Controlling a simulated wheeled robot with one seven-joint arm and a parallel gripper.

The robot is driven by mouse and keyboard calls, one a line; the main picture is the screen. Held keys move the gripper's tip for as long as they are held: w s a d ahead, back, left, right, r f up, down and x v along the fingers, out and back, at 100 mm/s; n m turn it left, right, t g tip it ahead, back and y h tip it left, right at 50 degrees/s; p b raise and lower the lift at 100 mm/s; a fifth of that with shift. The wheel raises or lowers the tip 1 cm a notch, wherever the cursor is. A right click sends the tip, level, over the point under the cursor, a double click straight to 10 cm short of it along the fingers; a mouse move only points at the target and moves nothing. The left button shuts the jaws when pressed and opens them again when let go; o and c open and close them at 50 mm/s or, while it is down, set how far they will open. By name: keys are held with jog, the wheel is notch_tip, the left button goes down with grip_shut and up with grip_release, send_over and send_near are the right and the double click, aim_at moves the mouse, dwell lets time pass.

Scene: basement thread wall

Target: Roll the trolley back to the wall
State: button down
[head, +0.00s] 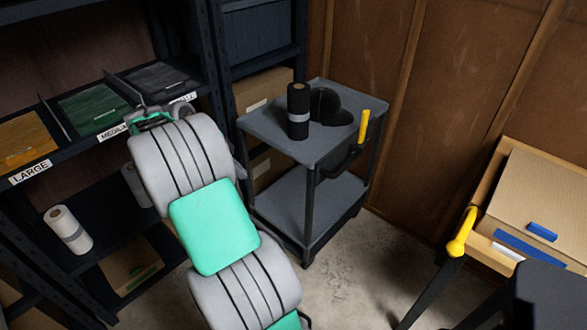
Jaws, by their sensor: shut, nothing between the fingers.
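The trolley (262,128) is a dark grey two-shelf cart standing upright on the concrete floor, right of my arm and in front of the brown panelled wall (375,90). Its back edge is close to the wall; I cannot tell whether they touch. A yellow upright grip (363,126) rises at its right side, above a dark bar. A black roll with a grey band (298,112) and a dark rounded object (328,108) stand on its top shelf. The lower shelf (300,205) looks empty. My arm's grey and green links fill the centre-left; my gripper's fingers are hidden behind them.
Dark shelving (75,250) with labelled thread bins and white rolls stands at left. Cardboard boxes (262,92) sit on the rack beside the trolley.

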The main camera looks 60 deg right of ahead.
jog(key=s+d+f+m+g, duration=0.2)
jog(key=s+d+f+m, duration=0.6)
jog(key=d, duration=0.6)
jog(key=shift+s+f+g, duration=0.3)
jog(key=shift+s+f, duration=0.55)
jog(key=shift+s, duration=0.4)
jog(key=shift+d, duration=0.1)
